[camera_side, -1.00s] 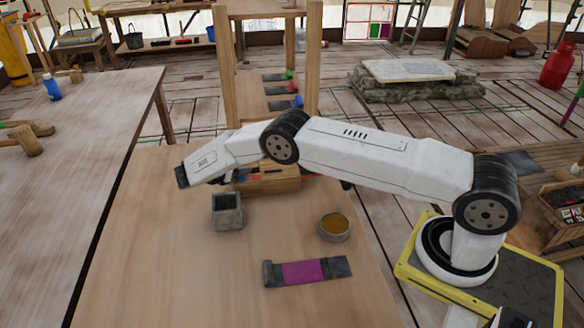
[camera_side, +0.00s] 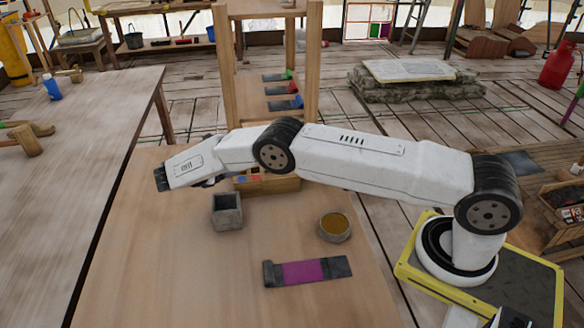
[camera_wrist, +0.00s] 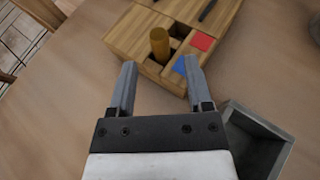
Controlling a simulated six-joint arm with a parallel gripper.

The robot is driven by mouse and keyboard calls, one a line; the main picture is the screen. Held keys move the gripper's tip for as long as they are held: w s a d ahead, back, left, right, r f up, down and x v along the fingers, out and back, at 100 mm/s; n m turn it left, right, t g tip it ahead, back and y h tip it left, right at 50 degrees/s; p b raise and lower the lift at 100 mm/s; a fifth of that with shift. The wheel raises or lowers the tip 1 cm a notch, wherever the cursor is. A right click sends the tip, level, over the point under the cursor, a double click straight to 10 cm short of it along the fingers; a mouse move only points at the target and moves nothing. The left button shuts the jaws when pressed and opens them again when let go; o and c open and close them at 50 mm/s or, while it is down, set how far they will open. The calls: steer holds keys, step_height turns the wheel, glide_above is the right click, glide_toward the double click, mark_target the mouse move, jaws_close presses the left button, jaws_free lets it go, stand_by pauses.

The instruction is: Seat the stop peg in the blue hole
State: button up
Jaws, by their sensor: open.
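In the wrist view a wooden block (camera_wrist: 130,32) has dark openings, a blue patch (camera_wrist: 180,65) and a red patch (camera_wrist: 201,43) on top. A round golden-brown peg (camera_wrist: 159,42) stands up from the block, beside a dark opening left of the blue patch. I cannot tell how deep it sits, or whether that opening is the blue hole. My gripper (camera_wrist: 160,66) is open and empty, its fingertips apart on the near side of the peg. In the side view the block (camera_side: 272,185) is partly hidden behind my arm, and the peg and fingers cannot be made out.
A grey open box (camera_side: 227,212) stands in front of the block; it also shows in the wrist view (camera_wrist: 285,140). A round dish (camera_side: 334,229) and a dark strip with a magenta middle (camera_side: 303,271) lie nearby. The table's left front is clear.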

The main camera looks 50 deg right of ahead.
steer(key=v, duration=0.6)
steer(key=shift+a, duration=0.3)
steer(key=shift+r, duration=0.1)
steer(key=shift+w+r, duration=0.1)
steer(key=shift+r, duration=0.05)
stand_by(0.4)
steer(key=s+d+r+m+t+y, duration=0.1)
steer(key=s+d+r+m+y, duration=0.1)
steer(key=s+r+m+y, duration=0.25)
steer(key=s+d+r+m+y, duration=0.2)
steer(key=s+m+y, duration=0.1)
steer(key=s+y, duration=0.3)
steer(key=s+r+m+t+y, duration=0.1)
steer(key=s+m+t+y, duration=0.2)
steer(key=s+m, duration=0.6)
steer(key=s, duration=1.1)
steer(key=shift+d+r, duration=0.2)
steer(key=shift+r, duration=0.2)
